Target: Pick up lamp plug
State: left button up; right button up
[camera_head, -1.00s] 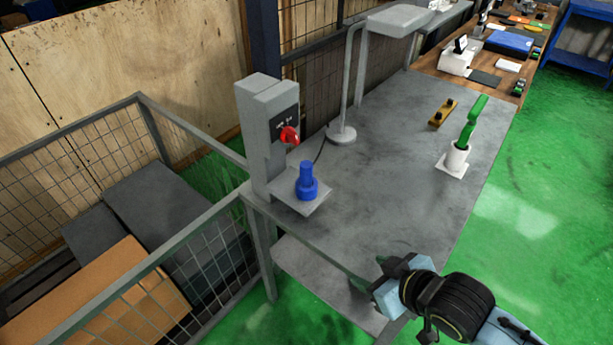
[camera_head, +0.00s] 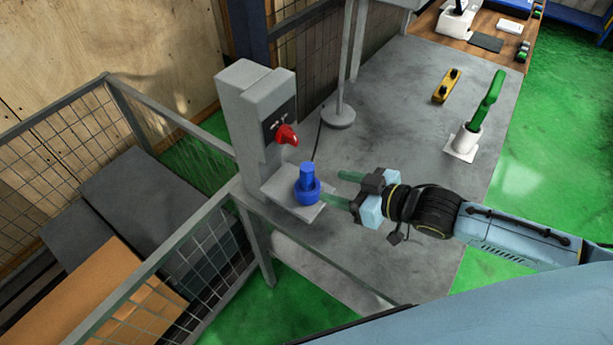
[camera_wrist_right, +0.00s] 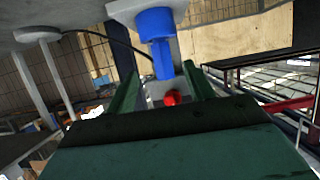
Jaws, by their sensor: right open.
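The blue lamp plug (camera_head: 307,184) stands upright on a small grey shelf (camera_head: 284,197) at the foot of the grey post with a red switch. My right gripper (camera_head: 336,186) is open and empty, its green fingers pointing left at the plug from just right of it. In the right wrist view the plug (camera_wrist_right: 161,45) shows ahead of the two green fingers (camera_wrist_right: 158,88), roughly in line with the space between them. I cannot tell whether a finger touches it. My left gripper is not in view.
The grey post (camera_head: 255,110) carries a red switch (camera_head: 286,135). A lamp base (camera_head: 338,117) with a dark cable stands behind. A white holder with a green handle (camera_head: 487,103) and a yellow part (camera_head: 447,86) are on the grey table (camera_head: 400,130). Mesh railing (camera_head: 200,270) borders the left.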

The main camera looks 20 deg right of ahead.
aim_at(307, 178)
jog(key=x, duration=0.4)
jog(key=shift+w+a, duration=0.1)
jog(key=shift+w, duration=0.05)
jog(key=x, duration=0.3)
jog(key=shift+w+a+p, duration=0.25)
jog(key=shift+a+p, duration=0.05)
jog(key=shift+a, duration=0.05)
jog(key=shift+w+a+f, duration=0.15)
jog(key=shift+w+a, duration=0.1)
jog(key=shift+w, duration=0.05)
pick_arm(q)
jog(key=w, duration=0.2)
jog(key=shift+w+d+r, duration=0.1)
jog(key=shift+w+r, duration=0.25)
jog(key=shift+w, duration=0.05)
pick_arm(e)
jog(key=c, duration=1.1)
